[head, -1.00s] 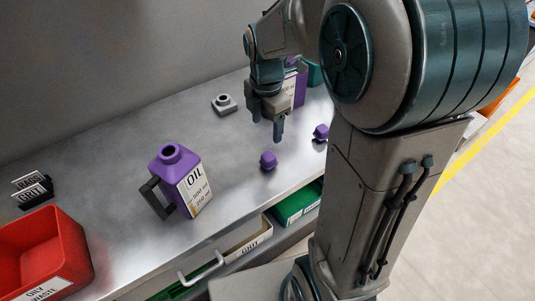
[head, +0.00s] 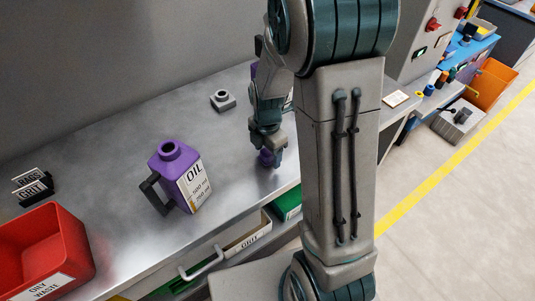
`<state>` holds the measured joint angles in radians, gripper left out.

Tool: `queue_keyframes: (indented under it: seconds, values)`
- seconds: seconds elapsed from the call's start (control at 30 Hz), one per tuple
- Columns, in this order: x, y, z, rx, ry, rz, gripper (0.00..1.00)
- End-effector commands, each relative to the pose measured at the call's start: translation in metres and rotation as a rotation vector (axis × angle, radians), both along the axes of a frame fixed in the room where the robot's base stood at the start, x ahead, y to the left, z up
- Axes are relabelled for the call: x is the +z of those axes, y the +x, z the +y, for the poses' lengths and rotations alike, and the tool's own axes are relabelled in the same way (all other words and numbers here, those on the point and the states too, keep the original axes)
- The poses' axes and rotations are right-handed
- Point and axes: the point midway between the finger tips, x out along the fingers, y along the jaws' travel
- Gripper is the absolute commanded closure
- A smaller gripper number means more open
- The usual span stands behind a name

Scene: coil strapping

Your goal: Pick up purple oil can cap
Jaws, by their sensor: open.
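A purple oil can cap (head: 266,157) sits on the metal bench, partly hidden by my gripper (head: 270,158). My gripper points down with its fingers open around or just beside the cap; I cannot tell whether they touch it. An open-topped purple oil can (head: 173,177) with a dark handle and a white OIL label stands upright to the left on the bench. The second purple cap is hidden behind my arm.
A red oily waste bin (head: 45,250) and small black label holders (head: 33,188) are at the left of the bench (head: 110,170). A small grey block (head: 222,100) lies toward the wall. Drawers are under the front edge. The bench between bin and can is clear.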

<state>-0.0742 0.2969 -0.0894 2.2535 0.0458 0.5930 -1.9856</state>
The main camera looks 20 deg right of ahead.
Motion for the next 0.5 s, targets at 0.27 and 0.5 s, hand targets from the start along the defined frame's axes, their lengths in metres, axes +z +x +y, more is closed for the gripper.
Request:
queue_keyframes:
  seconds: [0.27, 0.5]
  values:
    - [-0.0045, 0.0001, -0.0001, 0.0, -0.001, -0.001, 0.34]
    - [-0.0043, 0.0002, -0.0002, 0.0, -0.001, -0.001, 0.83]
